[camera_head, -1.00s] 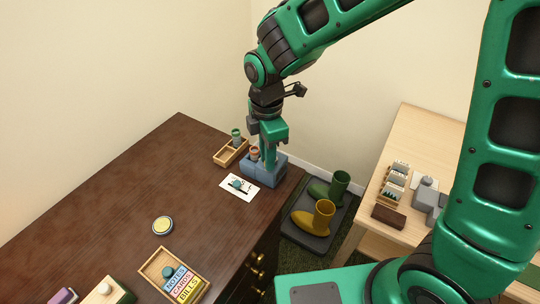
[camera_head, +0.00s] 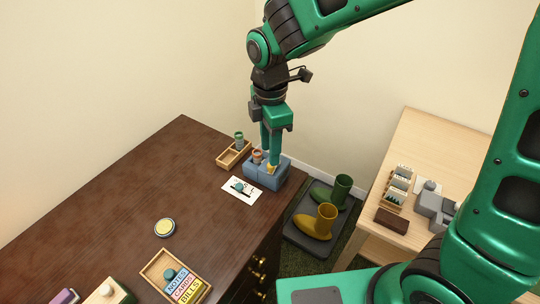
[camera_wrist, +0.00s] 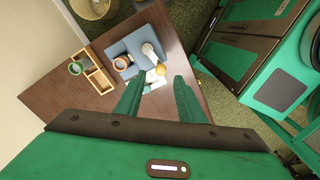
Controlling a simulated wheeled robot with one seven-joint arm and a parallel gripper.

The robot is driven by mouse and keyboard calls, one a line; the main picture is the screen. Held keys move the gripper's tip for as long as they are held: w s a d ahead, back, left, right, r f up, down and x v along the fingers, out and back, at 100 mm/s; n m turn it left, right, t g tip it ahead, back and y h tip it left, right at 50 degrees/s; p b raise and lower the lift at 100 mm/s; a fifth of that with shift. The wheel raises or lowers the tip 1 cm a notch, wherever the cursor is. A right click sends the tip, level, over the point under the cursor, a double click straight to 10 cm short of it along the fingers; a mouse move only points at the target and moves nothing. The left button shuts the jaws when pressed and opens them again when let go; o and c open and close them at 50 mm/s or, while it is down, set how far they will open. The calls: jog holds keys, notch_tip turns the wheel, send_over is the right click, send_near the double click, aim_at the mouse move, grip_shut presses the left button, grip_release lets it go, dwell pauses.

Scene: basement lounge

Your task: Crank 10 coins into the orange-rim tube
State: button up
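The blue-grey coin machine (camera_head: 264,178) stands near the right edge of the dark desk; it also shows in the wrist view (camera_wrist: 121,48). An orange-rim tube (camera_head: 257,156) stands at its left part, and its round opening shows in the wrist view (camera_wrist: 121,63). A yellow knob (camera_wrist: 153,71) sits on the machine, partly hidden by a finger in the head view (camera_head: 271,168). My gripper (camera_wrist: 158,86) points down over the machine. Its two fingers are apart, with the knob seen beyond the gap between them. Contact with the knob cannot be told.
A wooden tray (camera_head: 233,159) with a green-rim tube (camera_head: 239,140) stands behind the machine at the left. A white card (camera_head: 241,191) lies in front. Boots on a dark mat (camera_head: 294,237) and a light table (camera_head: 412,150) are to the right. The desk's middle is mostly clear.

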aim_at(268, 164)
notch_tip(268, 164, up, 6)
jog(key=shift+r, duration=0.15)
jog(key=shift+c, duration=0.3)
jog(key=c, duration=0.5)
jog(key=shift+a, duration=0.3)
grip_shut()
jog(key=s+a+f+h, duration=0.1)
jog(key=s+a+h, duration=0.1)
jog(key=a, duration=0.6)
jog(key=w+d+f, duration=0.1)
jog(key=d+f, duration=0.4)
jog(key=f, duration=0.4)
jog(key=shift+d+f+t+h, duration=0.3)
jog(key=shift+f+t, duration=0.1)
